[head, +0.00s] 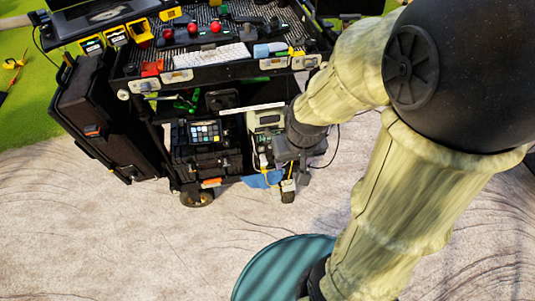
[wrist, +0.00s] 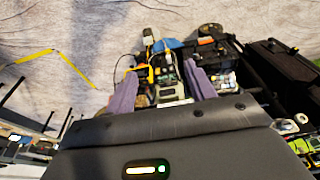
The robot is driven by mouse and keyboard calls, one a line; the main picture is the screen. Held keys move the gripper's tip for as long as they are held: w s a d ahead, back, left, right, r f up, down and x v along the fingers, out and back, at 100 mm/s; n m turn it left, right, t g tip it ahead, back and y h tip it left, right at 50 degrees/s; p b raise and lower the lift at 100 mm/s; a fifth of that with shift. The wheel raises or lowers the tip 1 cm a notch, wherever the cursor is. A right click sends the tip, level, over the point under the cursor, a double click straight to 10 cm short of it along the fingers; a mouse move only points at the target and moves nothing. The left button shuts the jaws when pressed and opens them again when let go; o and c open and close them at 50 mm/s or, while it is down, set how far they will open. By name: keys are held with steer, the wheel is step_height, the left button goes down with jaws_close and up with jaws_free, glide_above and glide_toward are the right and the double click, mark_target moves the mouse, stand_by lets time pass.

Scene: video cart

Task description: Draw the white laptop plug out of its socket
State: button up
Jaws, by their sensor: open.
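My gripper (wrist: 163,68) is open, its two purple-grey fingers spread on either side of a pale box (wrist: 172,91) on the cart's lower shelf. That box also shows in the head view (head: 265,119), with yellow and white leads at its front. In the wrist view a yellow lead (wrist: 151,74) and small pale connectors lie between and just beyond the fingertips. I cannot tell which connector is the white laptop plug, nor make out its socket. In the head view my gripper (head: 283,158) is at the cart's lower front, partly hidden by my wrist. Nothing shows held between the fingers.
The black cart's top (head: 215,60) carries red knobs, pale panels and tools. A colour chart (head: 205,132) stands beside the pale box. A black case (head: 100,120) flanks the cart on the left. A dark cable loops out to the right.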

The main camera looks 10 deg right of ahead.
mark_target(265, 163)
steer(key=w+f+b, duration=1.5)
steer(key=f, duration=0.3)
steer(key=w+f+t+b, duration=0.1)
steer(key=w+f+b, duration=1.5)
steer(key=f, duration=0.3)
steer(key=shift+f+t, duration=0.15)
steer(key=shift+t, duration=0.15)
steer(key=shift+s, duration=0.1)
steer(key=b+x, duration=0.4)
steer(key=x, duration=1.3)
steer(key=shift+d+b, duration=0.1)
steer(key=shift+b, duration=0.25)
steer(key=shift+f, duration=0.1)
steer(key=c, duration=1.1)
steer(key=shift+o, duration=0.2)
